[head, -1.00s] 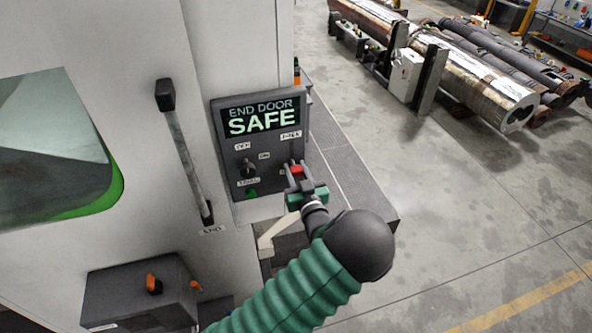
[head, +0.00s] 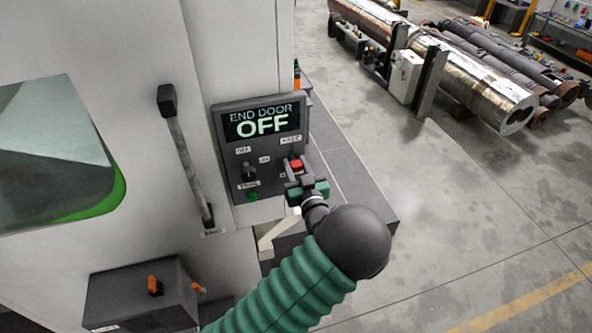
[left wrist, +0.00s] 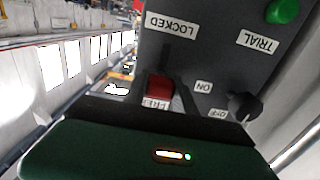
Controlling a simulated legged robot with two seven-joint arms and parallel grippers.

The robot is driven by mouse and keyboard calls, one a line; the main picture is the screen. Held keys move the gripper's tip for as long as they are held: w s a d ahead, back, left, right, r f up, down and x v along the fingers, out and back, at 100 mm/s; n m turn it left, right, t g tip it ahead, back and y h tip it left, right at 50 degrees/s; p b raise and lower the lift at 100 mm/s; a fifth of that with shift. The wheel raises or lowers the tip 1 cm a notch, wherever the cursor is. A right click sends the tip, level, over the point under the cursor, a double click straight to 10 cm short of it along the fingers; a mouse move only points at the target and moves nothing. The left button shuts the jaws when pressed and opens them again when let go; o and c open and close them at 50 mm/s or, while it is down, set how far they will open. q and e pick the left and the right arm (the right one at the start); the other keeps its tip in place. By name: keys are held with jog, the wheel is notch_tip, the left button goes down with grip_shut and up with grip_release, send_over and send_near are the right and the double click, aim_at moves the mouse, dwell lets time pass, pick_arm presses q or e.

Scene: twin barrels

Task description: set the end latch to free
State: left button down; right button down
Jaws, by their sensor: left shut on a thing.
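The end latch is a small red block (head: 296,164) at the lower right of the dark control panel (head: 227,128). My left gripper (head: 297,176) is at the latch, with its fingers around the red block and shut on it. In the left wrist view, the picture is upside down; the red latch (left wrist: 160,88) sits between my dark fingertips (left wrist: 160,100). It is beside the partly covered FREE label (left wrist: 155,104) and away from the LOCKED label (left wrist: 171,24). I cannot tell if it is at the slot's end. My right gripper is out of view.
The panel's display (head: 262,121) reads END DOOR OFF. A black knob (head: 248,172) and a green button (head: 252,196) are left of the latch. Open floor (head: 480,210) lies to the right.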

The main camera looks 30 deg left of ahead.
aim_at(292, 147)
pick_arm(q)
notch_tip(292, 147, up, 3)
jog(key=shift+p, duration=0.35)
jog(key=shift+r, duration=0.1)
jog(key=c, duration=1)
grip_release()
jog(key=shift+d, duration=0.15)
